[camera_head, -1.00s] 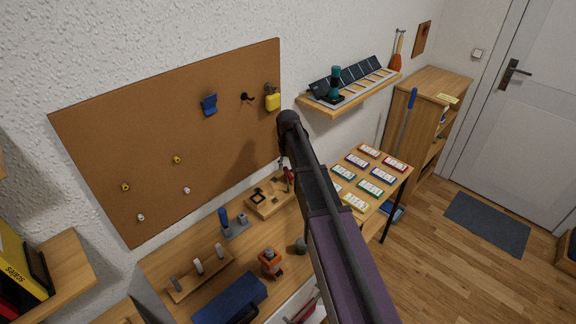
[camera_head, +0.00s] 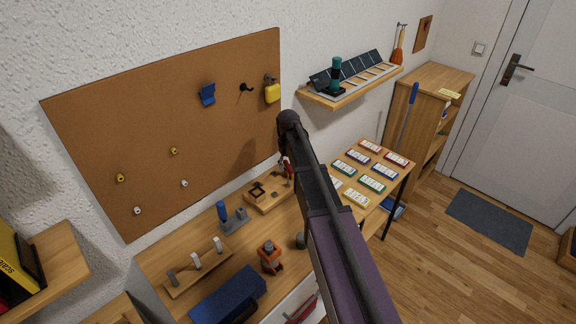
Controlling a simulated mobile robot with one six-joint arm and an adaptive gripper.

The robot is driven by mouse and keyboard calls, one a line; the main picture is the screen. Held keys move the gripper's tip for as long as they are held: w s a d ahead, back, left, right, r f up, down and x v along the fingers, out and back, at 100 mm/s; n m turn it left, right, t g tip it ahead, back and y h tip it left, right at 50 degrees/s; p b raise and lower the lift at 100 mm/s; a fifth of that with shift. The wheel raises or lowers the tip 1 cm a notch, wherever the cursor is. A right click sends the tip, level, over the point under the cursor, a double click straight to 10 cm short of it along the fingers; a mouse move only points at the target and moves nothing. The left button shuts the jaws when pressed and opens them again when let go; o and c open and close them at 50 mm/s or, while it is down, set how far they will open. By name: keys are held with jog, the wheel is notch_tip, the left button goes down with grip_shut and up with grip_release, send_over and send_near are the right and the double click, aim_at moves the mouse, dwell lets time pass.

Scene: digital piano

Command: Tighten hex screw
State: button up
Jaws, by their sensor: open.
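I cannot make out a hex screw. My own dark arm reaches up from the bottom and bends at its elbow in front of the corkboard; my gripper is hidden behind it. On the workbench (camera_head: 182,244) stands a wooden fixture (camera_head: 262,199) with a dark square frame. A small red part (camera_head: 288,168) shows at its right, partly behind my arm. A blue-handled item (camera_head: 222,212) stands in a grey holder (camera_head: 236,222). An orange device with a grey top (camera_head: 270,260) stands nearer the front. A wooden rack (camera_head: 203,276) holds several upright pieces.
A blue case (camera_head: 228,296) lies at the bench front. Above are a corkboard (camera_head: 110,150) and a wall shelf (camera_head: 350,95).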

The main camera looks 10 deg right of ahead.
jog(key=shift+c, duration=0.2)
grip_shut()
jog(key=shift+m, duration=0.8)
